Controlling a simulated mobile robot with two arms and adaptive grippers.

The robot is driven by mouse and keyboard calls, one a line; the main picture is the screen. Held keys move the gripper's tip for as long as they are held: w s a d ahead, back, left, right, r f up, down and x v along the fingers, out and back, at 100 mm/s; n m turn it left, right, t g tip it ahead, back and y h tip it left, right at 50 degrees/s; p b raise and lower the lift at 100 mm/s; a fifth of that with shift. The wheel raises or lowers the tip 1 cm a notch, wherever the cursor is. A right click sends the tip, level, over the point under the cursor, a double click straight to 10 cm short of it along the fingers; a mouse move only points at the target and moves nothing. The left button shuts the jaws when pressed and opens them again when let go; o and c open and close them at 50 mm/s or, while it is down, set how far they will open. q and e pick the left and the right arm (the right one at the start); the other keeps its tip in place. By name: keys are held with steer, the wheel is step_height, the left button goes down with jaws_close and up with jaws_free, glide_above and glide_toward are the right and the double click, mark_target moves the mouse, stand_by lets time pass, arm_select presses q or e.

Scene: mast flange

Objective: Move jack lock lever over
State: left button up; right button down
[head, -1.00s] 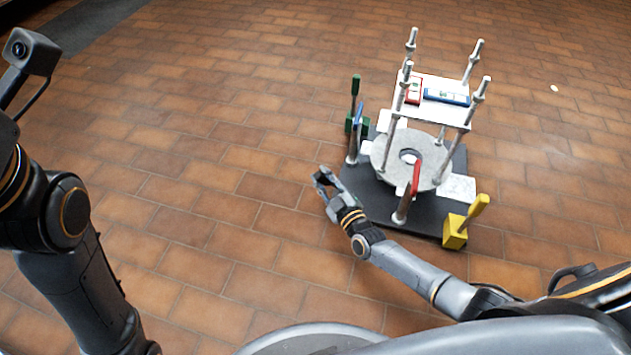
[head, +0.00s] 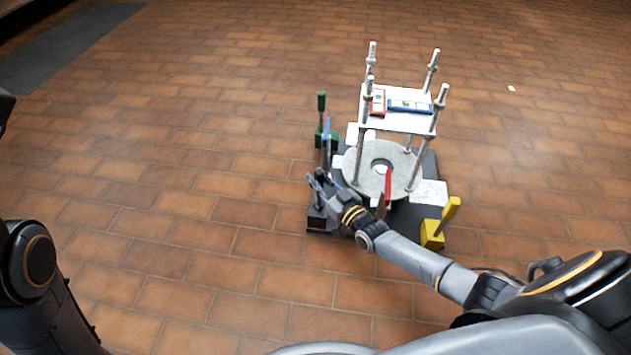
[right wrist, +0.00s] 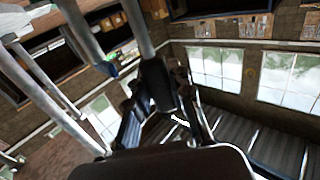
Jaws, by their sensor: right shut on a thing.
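The flange stand has a dark base plate (head: 408,214) and several levers around it. My right gripper (head: 318,182) is at the near-left corner of the base. A blue-handled lever (head: 327,132) and a green lever (head: 321,104) stand just behind. A red-handled lever (head: 388,186) and a yellow lever (head: 450,210) are to the right. My left gripper is out of view.
A grey ring flange (head: 405,167) lies on the base among upright rods (head: 424,141). The brick floor around is clear.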

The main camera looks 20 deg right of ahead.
steer(key=shift+d, duration=0.15)
steer(key=c, duration=1.2)
jaws_free()
steer(key=shift+o, duration=0.2)
steer(key=shift+s, duration=0.2)
steer(key=s+d, duration=0.2)
steer(key=s, duration=0.9)
steer(key=shift+s+d, duration=0.15)
steer(key=shift+s, duration=0.05)
